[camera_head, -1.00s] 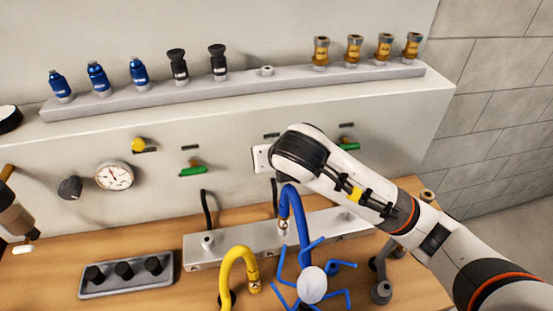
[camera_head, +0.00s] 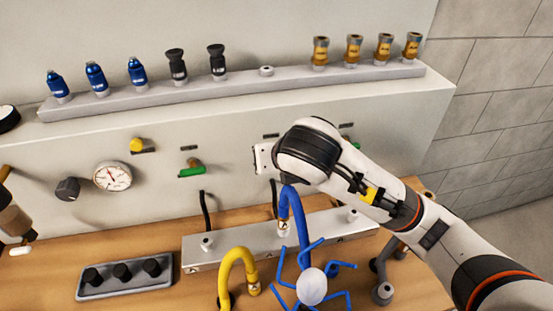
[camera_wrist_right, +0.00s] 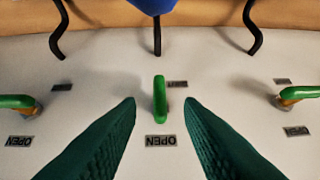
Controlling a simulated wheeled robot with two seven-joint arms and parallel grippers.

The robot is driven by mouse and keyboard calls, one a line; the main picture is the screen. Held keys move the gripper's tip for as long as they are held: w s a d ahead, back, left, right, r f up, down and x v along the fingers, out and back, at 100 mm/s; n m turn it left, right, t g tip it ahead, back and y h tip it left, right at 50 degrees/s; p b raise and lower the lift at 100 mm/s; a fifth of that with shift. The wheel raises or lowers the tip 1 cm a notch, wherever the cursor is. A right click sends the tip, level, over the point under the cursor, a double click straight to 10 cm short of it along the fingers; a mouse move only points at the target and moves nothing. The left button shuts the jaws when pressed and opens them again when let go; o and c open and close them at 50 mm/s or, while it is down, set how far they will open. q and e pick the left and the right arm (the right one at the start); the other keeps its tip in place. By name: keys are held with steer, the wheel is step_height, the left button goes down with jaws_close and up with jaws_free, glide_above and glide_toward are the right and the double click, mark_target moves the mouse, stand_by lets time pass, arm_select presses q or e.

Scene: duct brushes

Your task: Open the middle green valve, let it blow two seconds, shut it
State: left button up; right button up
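In the right wrist view, the middle green valve (camera_wrist_right: 160,100) has its handle standing upright in the picture, in line with the OPEN label below it. The handle is between the two fingers of my right gripper (camera_wrist_right: 160,101), which are open with a gap on each side. In the head view my right wrist covers this valve, and the fingertips are hidden. The left green valve (camera_head: 191,169) has its handle lying level. The right green valve (camera_head: 346,141) is mostly covered by my arm; the side valves' handles lie sideways in the wrist view.
A gauge (camera_head: 112,177) and black knob (camera_head: 68,189) sit left on the panel. Below are a metal manifold (camera_head: 215,251), a yellow hose (camera_head: 233,262) and a blue hose (camera_head: 297,205) near a blue-armed brush (camera_head: 312,286). Nozzles line the shelf (camera_head: 235,83) above.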

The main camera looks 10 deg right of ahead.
steer(key=p+v, duration=0.4)
steer(key=v, duration=0.3)
steer(key=shift+s+r, duration=0.25)
